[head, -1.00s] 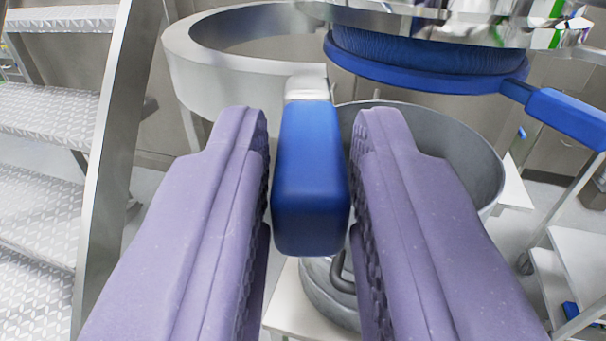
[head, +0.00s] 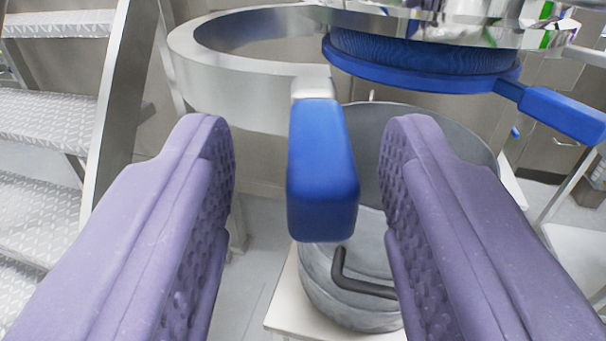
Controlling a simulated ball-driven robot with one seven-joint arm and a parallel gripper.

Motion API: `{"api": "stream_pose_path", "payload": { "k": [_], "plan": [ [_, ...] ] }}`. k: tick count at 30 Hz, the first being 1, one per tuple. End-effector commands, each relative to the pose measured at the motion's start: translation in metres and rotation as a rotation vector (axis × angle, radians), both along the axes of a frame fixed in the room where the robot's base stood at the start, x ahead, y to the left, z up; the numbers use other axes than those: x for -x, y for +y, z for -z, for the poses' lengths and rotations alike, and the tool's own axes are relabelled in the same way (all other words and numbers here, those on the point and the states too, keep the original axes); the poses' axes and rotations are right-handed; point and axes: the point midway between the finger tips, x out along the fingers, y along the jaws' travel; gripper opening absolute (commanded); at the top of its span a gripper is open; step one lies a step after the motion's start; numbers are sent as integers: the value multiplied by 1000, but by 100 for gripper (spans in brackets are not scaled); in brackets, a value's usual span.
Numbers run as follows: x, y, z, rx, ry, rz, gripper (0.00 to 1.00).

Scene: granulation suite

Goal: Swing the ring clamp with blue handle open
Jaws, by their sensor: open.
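The ring clamp (head: 215,88) is a wide silver band at the upper left, standing away to the left of the blue-collared vessel. Its blue handle (head: 322,180) points toward me from the band's near end. My gripper (head: 305,135) is open, with one purple padded finger on each side of the handle. Gaps show between the handle and both fingers, the left gap being wider. The far side of the band is partly hidden behind its front wall and the vessel.
A shiny vessel with a blue collar (head: 420,68) and a second blue handle (head: 562,112) is at the upper right. A grey drum (head: 455,135) stands below on a white platform (head: 290,312). Metal stairs (head: 45,120) are at the left.

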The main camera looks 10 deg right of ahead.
Motion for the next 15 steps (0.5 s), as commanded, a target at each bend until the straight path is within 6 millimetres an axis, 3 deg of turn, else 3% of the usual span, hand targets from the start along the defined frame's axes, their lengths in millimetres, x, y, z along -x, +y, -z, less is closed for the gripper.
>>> {"api": "stream_pose_path", "payload": {
  "k": [9, 15],
  "plan": [
    [57, 9, -2, 0, 0, -3, 47],
    [69, 10, -1, -1, -2, -1, 47]
  ]
}}
